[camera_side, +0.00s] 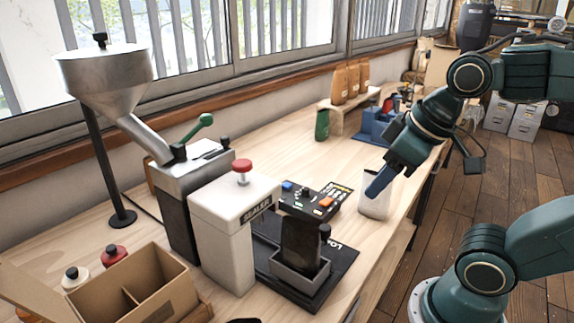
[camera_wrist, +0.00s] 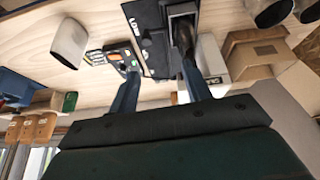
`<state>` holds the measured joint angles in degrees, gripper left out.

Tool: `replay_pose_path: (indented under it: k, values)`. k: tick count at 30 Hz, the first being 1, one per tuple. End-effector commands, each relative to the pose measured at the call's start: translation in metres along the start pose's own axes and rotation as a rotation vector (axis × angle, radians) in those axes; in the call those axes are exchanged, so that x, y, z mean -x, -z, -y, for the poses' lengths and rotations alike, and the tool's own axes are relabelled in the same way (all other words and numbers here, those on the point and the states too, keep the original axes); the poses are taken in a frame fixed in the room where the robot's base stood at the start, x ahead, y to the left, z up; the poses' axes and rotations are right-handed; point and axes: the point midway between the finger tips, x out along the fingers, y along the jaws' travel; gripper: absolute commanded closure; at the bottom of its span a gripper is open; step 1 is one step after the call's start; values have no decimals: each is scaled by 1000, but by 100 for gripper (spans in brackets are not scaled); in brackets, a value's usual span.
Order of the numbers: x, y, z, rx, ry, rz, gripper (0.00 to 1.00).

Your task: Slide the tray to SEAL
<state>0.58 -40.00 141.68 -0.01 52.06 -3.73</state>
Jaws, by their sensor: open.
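The grey tray (camera_side: 296,281) sits on a black base plate (camera_side: 340,263) whose lettering is partly hidden and begins "Lo". A dark upright bag (camera_side: 298,243) stands in the tray, and a black knob (camera_side: 325,231) rises at its right. My gripper (camera_side: 376,188) is open and empty. It is above the bench, right of and behind the tray, close to a white cup. In the wrist view the fingers spread apart, and the tray (camera_wrist: 181,9) shows near the top edge.
The white cup (camera_side: 374,207) stands under my fingers. A control box (camera_side: 312,203) with coloured buttons lies behind the base plate. A metal hopper (camera_side: 104,72) and grinder stand at the left, with an open cardboard box (camera_side: 165,302) in front. The bench right of the base plate is clear.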

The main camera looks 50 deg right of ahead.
Motion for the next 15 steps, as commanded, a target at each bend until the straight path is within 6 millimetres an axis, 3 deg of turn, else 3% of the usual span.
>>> replay_pose_path:
  k: [15]
  values:
    - [-38,50,-20,362,42,232,52]
